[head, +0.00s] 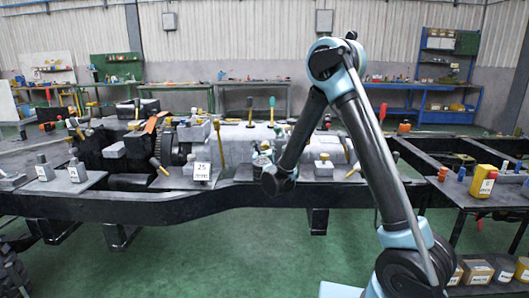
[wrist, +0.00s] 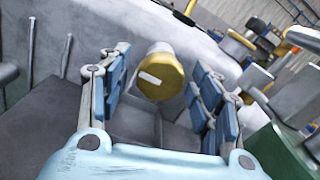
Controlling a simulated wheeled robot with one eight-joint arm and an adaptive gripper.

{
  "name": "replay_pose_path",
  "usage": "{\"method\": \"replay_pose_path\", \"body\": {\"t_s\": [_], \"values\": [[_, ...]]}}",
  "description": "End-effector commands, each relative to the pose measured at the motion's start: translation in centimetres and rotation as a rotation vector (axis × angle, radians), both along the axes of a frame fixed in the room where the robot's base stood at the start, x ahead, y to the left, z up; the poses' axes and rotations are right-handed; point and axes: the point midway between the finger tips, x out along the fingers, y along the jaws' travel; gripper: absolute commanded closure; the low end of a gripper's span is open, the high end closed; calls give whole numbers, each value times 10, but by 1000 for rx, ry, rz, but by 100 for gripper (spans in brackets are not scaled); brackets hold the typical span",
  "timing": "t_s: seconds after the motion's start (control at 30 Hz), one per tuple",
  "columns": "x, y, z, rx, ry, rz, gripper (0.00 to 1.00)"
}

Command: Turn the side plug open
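The side plug (wrist: 160,78) is a round yellow cap with a white bar across its face, on a pale cylindrical neck that sticks out of a grey body. It is in the upper middle of the wrist view. My gripper (wrist: 160,86) is open, with blue-padded fingers to the left and right of the plug. A gap shows on each side, so the fingers do not visibly touch it. In the head view, my arm's wrist (head: 278,180) is low over the chassis middle. The fingers and plug cannot be told apart there.
The dark chassis frame (head: 170,204) runs across the head view, with parts and tools on it. A white "25" card (head: 202,171) stands left of my wrist. A yellow box (head: 483,181) is on the right. Pipe-like fittings (wrist: 255,42) are right of the plug. Green floor in front is clear.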

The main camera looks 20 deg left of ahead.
Motion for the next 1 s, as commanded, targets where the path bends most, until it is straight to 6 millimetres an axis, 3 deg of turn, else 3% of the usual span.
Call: {"method": "replay_pose_path", "body": {"t_s": [0.03,0.17,0.2,0.63,1.0], "values": [[0,0,0,0,0,0,53],[0,0,0,0,0,0,82],[0,0,0,0,0,0,86],[0,1,0,-61,-15,3,85],[0,1,0,-335,-81,3,85]]}}
